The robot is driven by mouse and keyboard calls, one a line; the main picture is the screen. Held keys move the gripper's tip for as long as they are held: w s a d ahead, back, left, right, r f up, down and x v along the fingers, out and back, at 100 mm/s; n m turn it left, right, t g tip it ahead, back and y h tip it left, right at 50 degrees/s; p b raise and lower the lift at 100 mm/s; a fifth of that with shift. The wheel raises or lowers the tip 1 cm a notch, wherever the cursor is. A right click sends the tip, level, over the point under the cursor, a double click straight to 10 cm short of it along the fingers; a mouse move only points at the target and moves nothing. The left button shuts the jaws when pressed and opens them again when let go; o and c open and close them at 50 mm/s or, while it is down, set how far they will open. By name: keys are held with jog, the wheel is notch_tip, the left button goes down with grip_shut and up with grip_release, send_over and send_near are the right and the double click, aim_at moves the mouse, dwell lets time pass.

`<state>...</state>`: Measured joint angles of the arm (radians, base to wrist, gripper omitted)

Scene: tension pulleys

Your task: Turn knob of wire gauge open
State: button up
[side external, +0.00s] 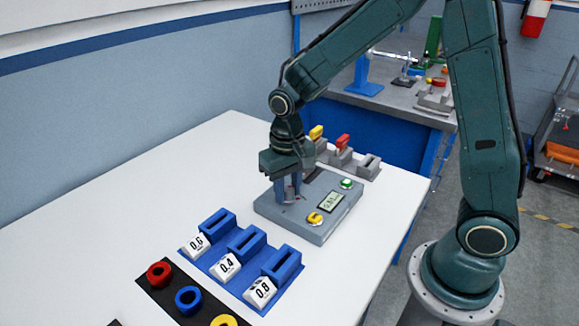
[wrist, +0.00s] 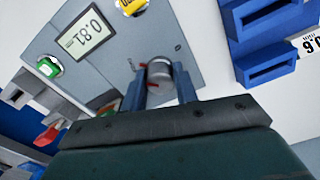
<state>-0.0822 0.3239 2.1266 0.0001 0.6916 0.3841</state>
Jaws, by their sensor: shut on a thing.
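The wire gauge (side external: 290,222) is a grey box on the white table. My gripper (side external: 288,190) points down over the far left part of the gauge. In the wrist view, its two blue-grey fingers are shut on a round grey knob (wrist: 160,80) with red marks beside it. In the side view the fingers mostly hide the knob.
Blue slotted holders (side external: 246,240) with labels 0.6, 0.4 and 0.8 stand in front. A black strip (side external: 158,291) with red, blue and yellow rings lies nearer. Grey holders (side external: 368,166) with yellow and red pieces stand behind the gauge. The table's left side is clear.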

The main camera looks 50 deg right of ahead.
aim_at(288, 187)
jog(key=shift+n, duration=2.8)
jog(key=o, duration=1)
jog(key=shift+r, duration=0.15)
notch_tip(288, 187, up, 14)
jog(key=shift+f, duration=0.15)
jog(key=s+d+r+t, duration=0.1)
jog(key=s+t, duration=0.1)
jog(key=s, duration=0.4)
jog(key=s+d+r+m+t, duration=0.1)
jog(key=s, duration=0.5)
jog(key=s+d+r+m+t, duration=0.1)
jog(key=s+t, duration=0.1)
jog(key=s, duration=0.4)
jog(key=shift+s+t, duration=0.3)
